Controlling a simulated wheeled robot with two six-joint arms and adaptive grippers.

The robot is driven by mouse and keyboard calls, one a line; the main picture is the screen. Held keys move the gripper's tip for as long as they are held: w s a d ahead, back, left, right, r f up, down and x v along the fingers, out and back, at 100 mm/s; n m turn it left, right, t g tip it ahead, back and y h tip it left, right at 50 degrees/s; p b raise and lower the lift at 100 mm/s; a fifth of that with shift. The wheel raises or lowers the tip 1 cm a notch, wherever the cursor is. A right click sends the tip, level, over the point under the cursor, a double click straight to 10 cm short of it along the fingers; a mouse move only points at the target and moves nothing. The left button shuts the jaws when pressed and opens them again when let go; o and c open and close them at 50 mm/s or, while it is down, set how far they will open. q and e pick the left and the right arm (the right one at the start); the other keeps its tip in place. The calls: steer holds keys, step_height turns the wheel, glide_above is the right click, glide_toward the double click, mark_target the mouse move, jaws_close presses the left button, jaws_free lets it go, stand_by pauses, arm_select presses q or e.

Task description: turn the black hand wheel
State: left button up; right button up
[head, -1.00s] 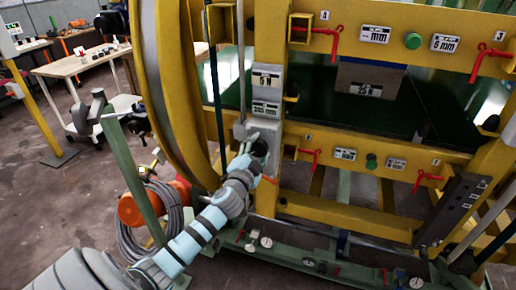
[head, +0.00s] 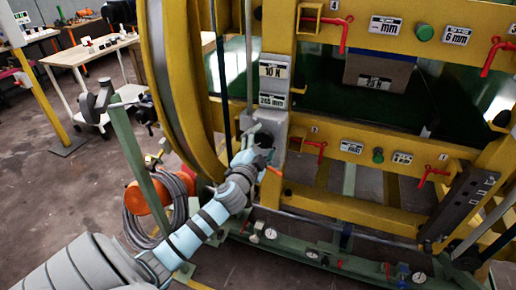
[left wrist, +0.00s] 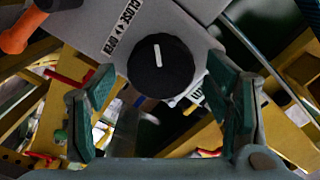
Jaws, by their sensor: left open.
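The black hand wheel (left wrist: 161,66) is a round black knob with a white line on its face, in the left wrist view. It sits on a grey housing (left wrist: 100,15) with a label reading CLOSE and OPEN. In the head view the wheel (head: 264,139) is partly hidden by my left gripper (head: 256,152). My left gripper is open, one finger to each side of the wheel in the wrist view, with gaps to its rim. I cannot tell how far the fingertips are from it in depth. My right gripper is not in view.
Above the housing are displays (head: 273,70) on the yellow frame post. An orange handle (left wrist: 22,32) is near the wheel. Red levers (head: 318,147) sit on the lower yellow beam. A green post (head: 140,165) and coiled grey hose (head: 150,225) are left of my arm.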

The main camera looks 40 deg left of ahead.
arm_select(q)
steer(key=v, duration=1)
steer(key=shift+s, duration=0.25)
steer(key=shift+d, duration=0.15)
